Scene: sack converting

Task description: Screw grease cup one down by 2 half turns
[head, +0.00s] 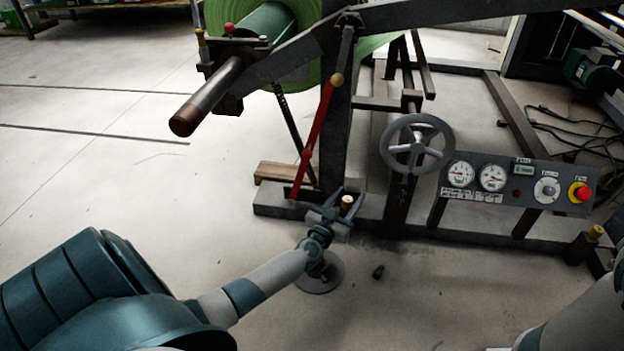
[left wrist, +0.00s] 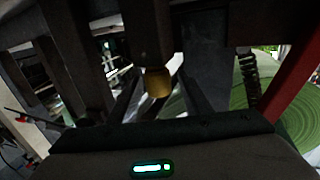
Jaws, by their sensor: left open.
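A small brass grease cup (head: 347,203) stands at the machine's low front rail, left of the handwheel; no number shows on it. My left gripper (head: 343,205) is open at this cup, with its dark fingers on either side of it. In the left wrist view, the brass cup (left wrist: 158,82) sits ahead of the palm, between the two dark fingers. I cannot tell whether a finger touches it. Another brass cup (head: 596,231) stands on the frame at the far right. My right gripper is out of view.
A red lever (head: 317,130) rises just behind my left gripper. A grey handwheel (head: 416,147) and a control panel (head: 515,183) with gauges and a red stop button are to the right. A steel shaft (head: 208,97) juts out at upper left. The floor at left is clear.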

